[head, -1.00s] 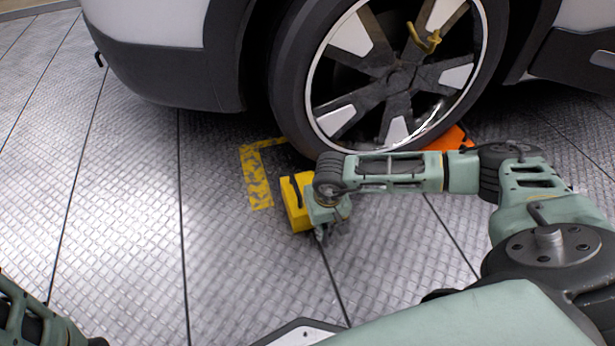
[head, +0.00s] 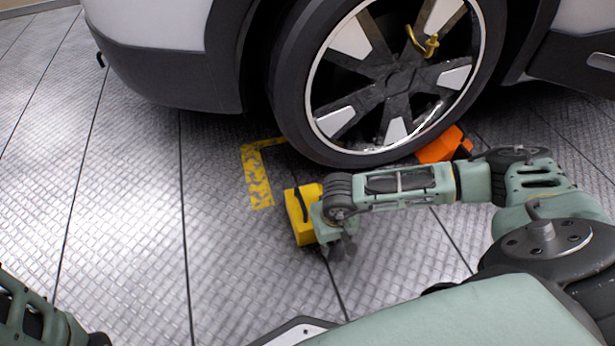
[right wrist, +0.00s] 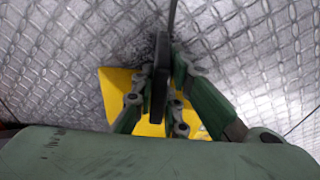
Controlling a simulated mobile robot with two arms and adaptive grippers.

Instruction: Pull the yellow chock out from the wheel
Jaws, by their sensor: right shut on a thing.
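The yellow chock (head: 300,222) is on the metal floor in front of the wheel (head: 390,85), with a visible gap between it and the tyre. My right gripper (head: 326,222) is at the chock's right side, its fingers partly hidden by my wrist. In the right wrist view the gripper (right wrist: 160,100) is closed around the chock's dark upright handle, with the yellow body (right wrist: 116,92) behind the fingers. My left arm shows only at the lower left corner of the head view, and its fingertips are not visible.
An orange chock (head: 444,146) sits against the other side of the tyre. Yellow tape marks (head: 257,178) form a corner on the floor left of the wheel. The car's bumper (head: 170,75) overhangs at the upper left. The floor at left is clear.

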